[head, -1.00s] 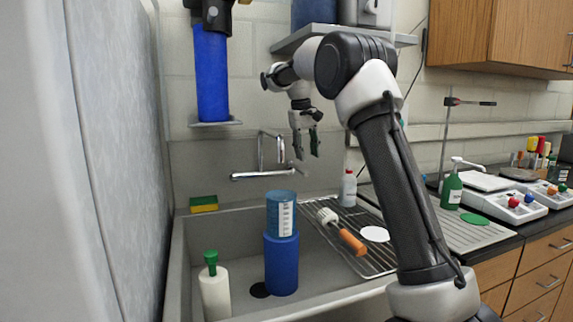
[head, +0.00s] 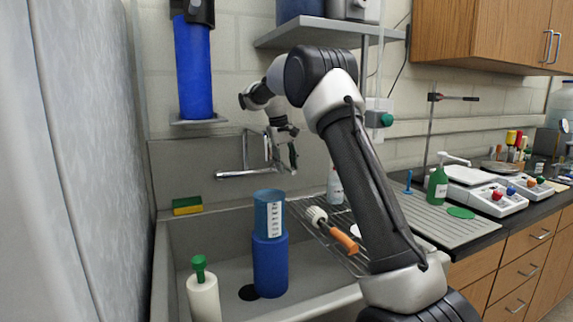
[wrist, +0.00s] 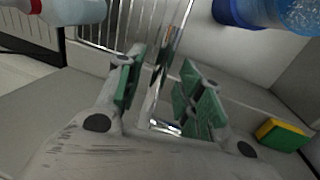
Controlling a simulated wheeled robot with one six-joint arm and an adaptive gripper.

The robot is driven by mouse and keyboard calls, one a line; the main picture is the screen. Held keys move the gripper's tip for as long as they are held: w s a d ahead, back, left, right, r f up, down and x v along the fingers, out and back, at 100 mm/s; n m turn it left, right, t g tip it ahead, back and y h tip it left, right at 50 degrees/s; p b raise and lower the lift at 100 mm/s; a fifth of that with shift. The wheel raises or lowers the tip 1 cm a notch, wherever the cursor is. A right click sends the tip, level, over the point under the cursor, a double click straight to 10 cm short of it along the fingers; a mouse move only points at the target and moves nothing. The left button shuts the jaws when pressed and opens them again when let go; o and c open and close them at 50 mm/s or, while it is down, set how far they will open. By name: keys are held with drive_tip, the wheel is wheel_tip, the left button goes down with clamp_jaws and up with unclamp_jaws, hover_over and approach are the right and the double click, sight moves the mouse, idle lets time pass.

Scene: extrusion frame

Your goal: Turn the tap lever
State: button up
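The chrome tap (head: 246,173) is on the wall above the sink, with a long horizontal spout reaching left. In the head view my gripper (head: 281,156) points down at the tap's right end and partly covers it, so I cannot make out the lever there. In the wrist view my gripper (wrist: 162,92) is open, with its green finger pads apart. A shiny chrome part (wrist: 170,45) of the tap shows between the fingers. Another chrome piece (wrist: 163,126) lies beyond, near the finger bases. I cannot tell which part is the lever or whether a finger touches it.
A blue cylinder with a clear blue beaker (head: 269,215) on it stands in the sink (head: 225,255). A white bottle (head: 335,187) stands right of the tap. A yellow-green sponge (head: 187,206) lies on the left ledge. A shelf (head: 330,30) hangs above my arm.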

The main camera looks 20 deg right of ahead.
clamp_jaws()
drive_tip(key=w+d+n+t, duration=0.1)
drive_tip(key=w+d+n, duration=0.2)
drive_tip(key=d+n, duration=0.4)
drive_tip(key=shift+d+n+t+y, duration=0.3)
drive_tip(key=shift+d+n, duration=0.1)
drive_tip(key=shift+n, duration=0.6)
idle(0.3)
unclamp_jaws()
